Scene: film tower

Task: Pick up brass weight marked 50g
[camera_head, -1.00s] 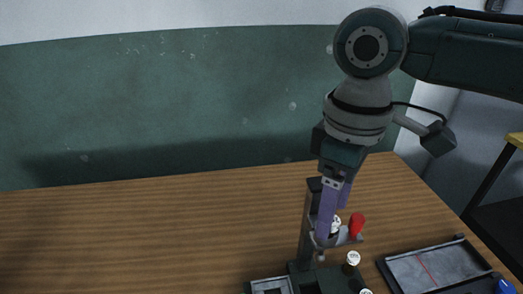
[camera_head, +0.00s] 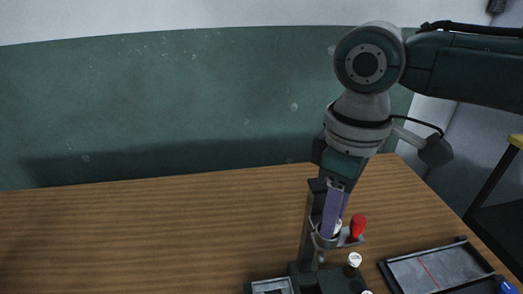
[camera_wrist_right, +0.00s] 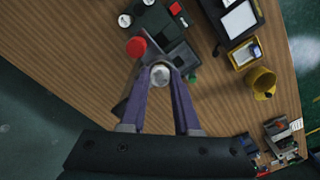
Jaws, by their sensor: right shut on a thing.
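My right gripper (camera_head: 329,236) reaches down at the dark upright stand (camera_head: 308,222) on the table. In the right wrist view its two purple fingers (camera_wrist_right: 160,80) are closed on a small round piece with a pale metallic top (camera_wrist_right: 160,73). The piece sits at a holder on the stand, and I cannot tell whether it is lifted clear. In the head view the fingers partly hide the piece. I can read no 50g marking, and no brass colour shows clearly. My left gripper is not in view.
A red knob (camera_head: 358,226) is close beside the fingers. Small pale-topped pieces (camera_head: 354,260) stand at the stand's base. A shallow tray (camera_head: 440,266) lies to the right. In the wrist view a yellow mug (camera_wrist_right: 261,82) stands farther off. The table's left side is clear.

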